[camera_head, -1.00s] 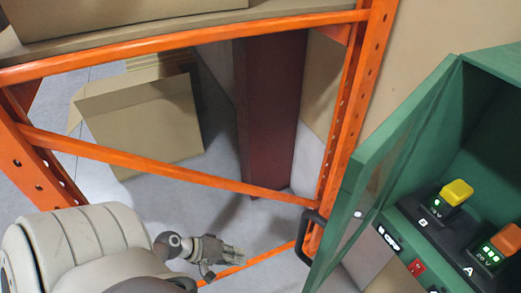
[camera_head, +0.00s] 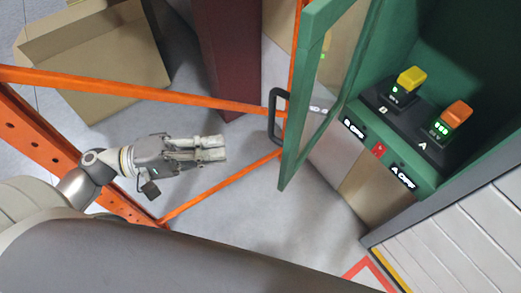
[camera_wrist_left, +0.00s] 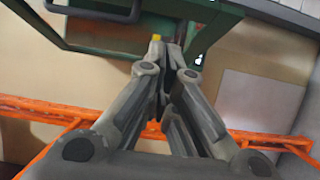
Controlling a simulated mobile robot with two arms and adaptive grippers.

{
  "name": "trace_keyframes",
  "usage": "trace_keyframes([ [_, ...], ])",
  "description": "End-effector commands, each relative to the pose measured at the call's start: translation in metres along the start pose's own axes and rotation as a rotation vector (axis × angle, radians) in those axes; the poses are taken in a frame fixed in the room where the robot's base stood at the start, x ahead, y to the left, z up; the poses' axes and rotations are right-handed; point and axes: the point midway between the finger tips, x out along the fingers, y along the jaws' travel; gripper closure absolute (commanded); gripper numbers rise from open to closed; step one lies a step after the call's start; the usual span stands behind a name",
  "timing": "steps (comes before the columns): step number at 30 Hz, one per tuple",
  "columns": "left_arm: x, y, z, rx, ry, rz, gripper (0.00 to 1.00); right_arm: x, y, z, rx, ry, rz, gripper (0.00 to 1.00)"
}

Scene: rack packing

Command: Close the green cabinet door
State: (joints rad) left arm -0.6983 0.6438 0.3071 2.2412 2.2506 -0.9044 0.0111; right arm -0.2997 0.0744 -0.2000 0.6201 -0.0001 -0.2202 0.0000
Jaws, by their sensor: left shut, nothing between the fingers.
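The green cabinet (camera_head: 445,55) stands at the right in the head view. Its glass-paned green door (camera_head: 300,130) hangs wide open, swung out to the left. A black door handle (camera_head: 277,116) is on the door's outer face. My left gripper (camera_head: 224,149) is shut and empty, to the left of the handle and a little lower in the picture, apart from it. In the left wrist view the shut fingers (camera_wrist_left: 163,45) point toward the cabinet, and the handle (camera_wrist_left: 95,10) shows at the upper left. My right gripper is not in view.
Inside the cabinet are a yellow-topped battery (camera_head: 410,79) and an orange-topped battery (camera_head: 455,116) on black chargers. Orange rack bars (camera_head: 130,88) run behind and below my left arm. An open cardboard box (camera_head: 95,60) lies on the floor at the upper left.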

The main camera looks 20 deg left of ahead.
Motion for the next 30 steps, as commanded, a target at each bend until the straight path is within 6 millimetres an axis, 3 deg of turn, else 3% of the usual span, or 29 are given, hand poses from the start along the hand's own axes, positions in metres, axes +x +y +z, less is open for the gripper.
trace_keyframes([
  [15,0.069,0.004,0.003,-0.001,0.0,0.0,1.0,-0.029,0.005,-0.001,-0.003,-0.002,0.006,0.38],
  [21,0.085,0.002,0.02,0.0,0.002,-0.001,1.0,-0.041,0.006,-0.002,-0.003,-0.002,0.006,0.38],
  [30,0.092,-0.001,0.028,0.001,0.002,-0.002,1.0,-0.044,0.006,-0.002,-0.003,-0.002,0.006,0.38],
])
